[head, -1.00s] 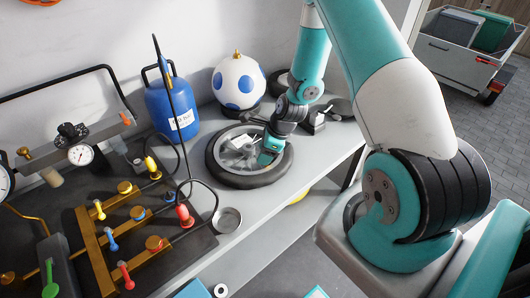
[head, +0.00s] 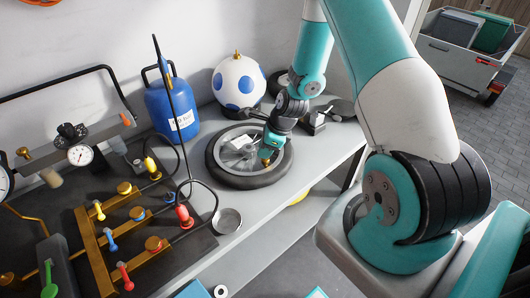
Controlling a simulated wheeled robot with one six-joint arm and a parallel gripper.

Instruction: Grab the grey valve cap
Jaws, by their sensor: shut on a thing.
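The wheel (head: 217,172) with a black tyre and grey spokes lies flat on the grey workbench. My gripper (head: 266,160) points down over the right part of the wheel, inside the tyre. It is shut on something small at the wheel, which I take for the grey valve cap. The cap is too small and too hidden by the fingers to make out. I cannot tell whether it still touches the valve. A small white label or card (head: 242,141) lies on the wheel's hub.
A blue gas bottle (head: 172,108) and a white ball with blue spots (head: 238,82) stand behind the wheel. A small round metal dish (head: 227,220) is at the bench's front edge. A brass manifold with coloured valves (head: 110,235) fills the left.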

